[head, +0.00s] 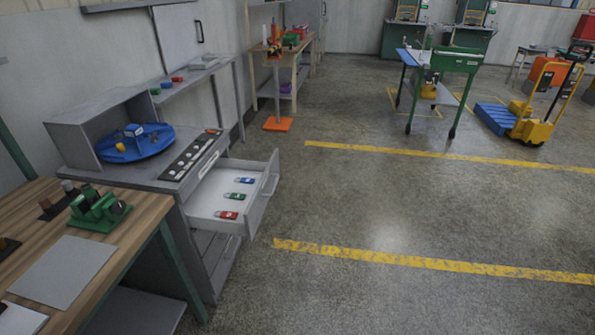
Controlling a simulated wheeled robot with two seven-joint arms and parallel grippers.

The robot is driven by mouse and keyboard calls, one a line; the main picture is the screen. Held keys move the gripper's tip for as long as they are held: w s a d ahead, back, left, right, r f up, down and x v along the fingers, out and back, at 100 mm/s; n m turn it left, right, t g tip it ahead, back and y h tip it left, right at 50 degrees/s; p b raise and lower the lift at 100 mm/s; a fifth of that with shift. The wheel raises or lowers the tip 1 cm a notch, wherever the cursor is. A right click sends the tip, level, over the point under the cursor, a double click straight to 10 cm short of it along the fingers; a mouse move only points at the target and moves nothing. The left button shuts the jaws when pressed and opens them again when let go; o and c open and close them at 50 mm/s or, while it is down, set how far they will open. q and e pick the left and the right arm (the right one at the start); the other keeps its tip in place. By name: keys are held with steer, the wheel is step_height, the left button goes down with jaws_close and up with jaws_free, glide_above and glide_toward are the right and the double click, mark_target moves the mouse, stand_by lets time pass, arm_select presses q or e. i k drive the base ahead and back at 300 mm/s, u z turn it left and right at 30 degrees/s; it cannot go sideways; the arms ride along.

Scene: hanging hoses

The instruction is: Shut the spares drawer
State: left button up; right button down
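The spares drawer (200,198) is pulled out to the right from the grey cabinet (205,245) at the left. Its inside is white and its grey front panel (264,192) carries a handle (271,184) on the outer face. Blue (245,181), green (240,195) and red (228,215) tagged items lie in a row inside the drawer. A further drawer (222,250) below it appears shut or nearly so. Neither of my grippers shows in the head view.
A blue turntable (135,143) and a dark strip with round pieces (192,155) sit on the cabinet top. A wooden workbench (45,220) stands at the near left. The floor (370,210) right of the drawer is clear. A yellow pallet jack (535,127) stands far right.

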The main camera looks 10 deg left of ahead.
mark_target(207, 198)
steer(key=u, duration=0.35)
steer(key=i, duration=1.5)
steer(key=u, duration=0.65)
